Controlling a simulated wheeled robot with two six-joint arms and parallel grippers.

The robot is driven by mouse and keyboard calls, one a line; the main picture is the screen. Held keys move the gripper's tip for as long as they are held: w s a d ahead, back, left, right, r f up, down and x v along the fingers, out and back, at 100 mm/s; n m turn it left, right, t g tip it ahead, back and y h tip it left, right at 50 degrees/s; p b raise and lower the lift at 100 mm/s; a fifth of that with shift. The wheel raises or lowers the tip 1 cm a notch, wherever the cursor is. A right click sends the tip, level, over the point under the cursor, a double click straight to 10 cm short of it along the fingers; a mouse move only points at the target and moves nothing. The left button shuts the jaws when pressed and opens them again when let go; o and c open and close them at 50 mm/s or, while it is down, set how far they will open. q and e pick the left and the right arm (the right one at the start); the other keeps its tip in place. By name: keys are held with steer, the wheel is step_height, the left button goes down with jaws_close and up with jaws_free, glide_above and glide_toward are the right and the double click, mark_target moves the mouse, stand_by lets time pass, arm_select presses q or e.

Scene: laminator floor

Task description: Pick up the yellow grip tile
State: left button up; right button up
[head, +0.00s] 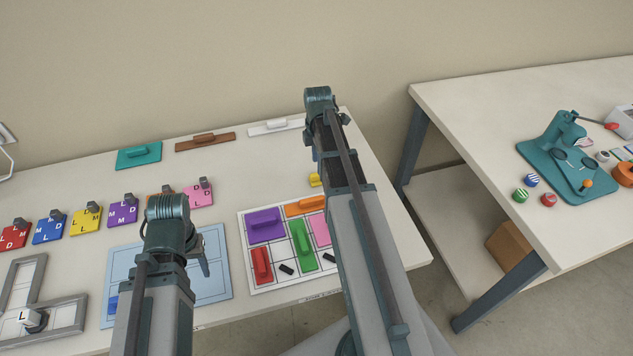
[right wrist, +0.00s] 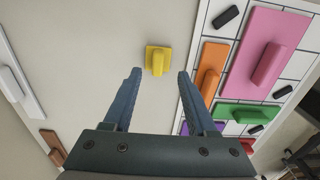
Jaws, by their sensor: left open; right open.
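The yellow grip tile (right wrist: 158,60) is a small yellow square with a raised yellow grip, lying on the pale table. In the head view it shows only as a small yellow patch (head: 315,181), partly hidden by my right arm. My right gripper (right wrist: 159,74) is open and empty; the tile is seen between and just beyond its fingertips. Whether the fingers are at tile height cannot be told. In the head view the right gripper is hidden behind its arm. My left gripper (head: 204,262) shows partly over the light blue board (head: 215,285), and is open.
Right of the tile is a white gridded board (head: 266,285) with purple, orange, pink, green and red grip pieces. Teal (head: 139,155), brown (head: 205,141) and white (head: 275,126) gripped plates lie at the back. Lettered tiles and a grey frame (head: 70,318) are at left. A second table (head: 470,105) stands right.

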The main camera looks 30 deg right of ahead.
mark_target(316, 174)
arm_select(q)
steer(key=shift+f+b, duration=2.65)
steer(key=shift+f, duration=0.05)
arm_select(e)
steer(key=shift+w+a+f, duration=0.1)
steer(key=shift+f, duration=1.25)
steer(key=shift+w+f, duration=0.1)
steer(key=shift+f, duration=1.25)
arm_select(q)
steer(key=shift+r, duration=0.15)
arm_select(e)
steer(key=shift+r, duration=0.1)
steer(key=shift+c, duration=0.3)
jaws_close()
